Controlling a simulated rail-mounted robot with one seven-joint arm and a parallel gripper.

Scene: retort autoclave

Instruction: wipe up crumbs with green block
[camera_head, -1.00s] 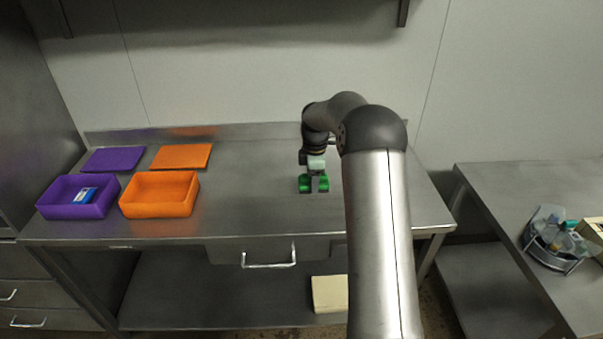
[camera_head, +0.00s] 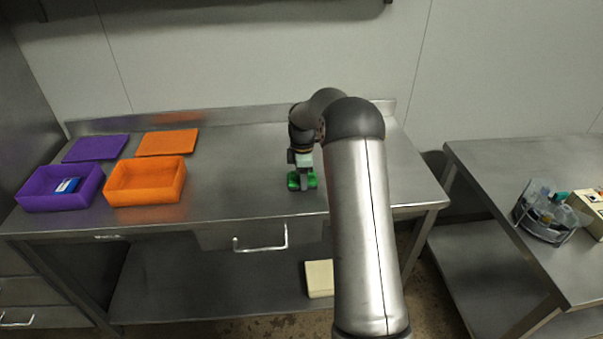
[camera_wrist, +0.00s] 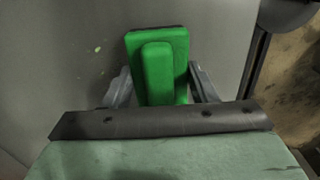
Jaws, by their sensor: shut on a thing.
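The green block (camera_wrist: 179,55) has a flat base and a raised grip bar, and it lies at the table surface in the wrist view. My gripper (camera_wrist: 160,92) is shut on it, with one finger on each side of the bar. In the head view the green block (camera_head: 302,181) is under my gripper (camera_head: 302,172), on the right half of the steel table. A few small pale green crumbs (camera_wrist: 98,49) lie on the steel to the left of the block in the wrist view. I cannot make out crumbs in the head view.
A purple bin (camera_head: 50,201) holding a blue item and an orange bin (camera_head: 143,193) stand at the table's left. A purple board (camera_head: 97,148) and an orange board (camera_head: 168,142) lie behind them. The table's middle (camera_head: 240,175) is clear. A rack (camera_head: 545,222) stands on the right table.

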